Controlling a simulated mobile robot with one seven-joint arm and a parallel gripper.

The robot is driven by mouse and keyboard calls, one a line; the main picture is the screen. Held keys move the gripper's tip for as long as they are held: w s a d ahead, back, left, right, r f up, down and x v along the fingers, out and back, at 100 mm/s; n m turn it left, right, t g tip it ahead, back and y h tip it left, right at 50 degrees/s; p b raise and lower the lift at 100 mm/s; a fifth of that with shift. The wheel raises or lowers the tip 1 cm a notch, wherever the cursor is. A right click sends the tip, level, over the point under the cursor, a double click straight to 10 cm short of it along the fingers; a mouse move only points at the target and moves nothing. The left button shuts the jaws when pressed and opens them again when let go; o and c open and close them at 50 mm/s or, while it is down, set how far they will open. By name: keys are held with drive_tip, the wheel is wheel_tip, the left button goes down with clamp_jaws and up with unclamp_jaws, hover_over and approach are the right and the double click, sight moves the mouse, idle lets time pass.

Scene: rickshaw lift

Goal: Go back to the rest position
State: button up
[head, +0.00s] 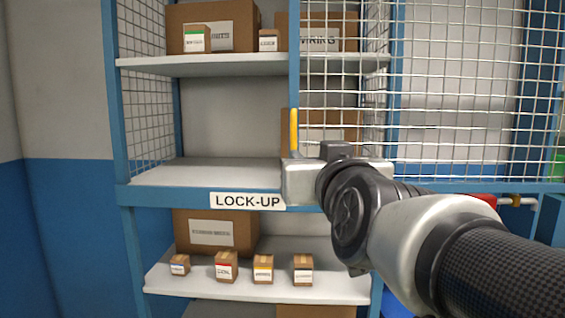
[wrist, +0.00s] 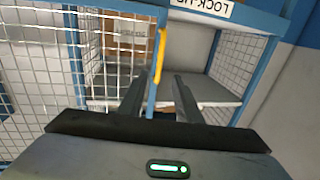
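My gripper (wrist: 159,82) shows in the wrist view with its two dark fingers apart and nothing held between them. The yellow handle (wrist: 160,55) of the mesh door lies in line with the gap, at or beyond the fingertips; I cannot tell the distance. In the head view my arm reaches in from the lower right. My gripper's pale body sits in front of the shelf edge, just below the yellow handle (head: 294,132). The fingers are hidden there. The mesh door (head: 430,90) covers the right side of the blue shelf unit, and the left side is open.
The middle shelf (head: 200,173), above the LOCK-UP label (head: 248,201), is bare on its left. The top shelf (head: 215,66) and the lower shelf (head: 190,282) hold boxes, several small ones on the lower. A blue post (head: 115,100) stands at the left.

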drive_tip(key=s+d+f+g+h, duration=0.1)
drive_tip(key=s+d+f+g, duration=0.25)
drive_tip(key=s+f, duration=0.35)
drive_tip(key=s+d+f+m+g+p, duration=0.15)
drive_tip(key=s+f+g, duration=0.35)
drive_tip(key=f, duration=0.5)
drive_tip(key=s+d+f+g+h, duration=0.1)
drive_tip(key=s+d+f+g, duration=0.3)
drive_tip(key=s+f, duration=0.3)
wheel_tip(320, 180, up, 16)
drive_tip(key=w+p, duration=0.1)
drive_tip(key=p, duration=1.6)
drive_tip(key=shift+w+a+r, duration=0.25)
drive_tip(key=shift+w+a, duration=0.05)
drive_tip(key=shift+w, duration=0.05)
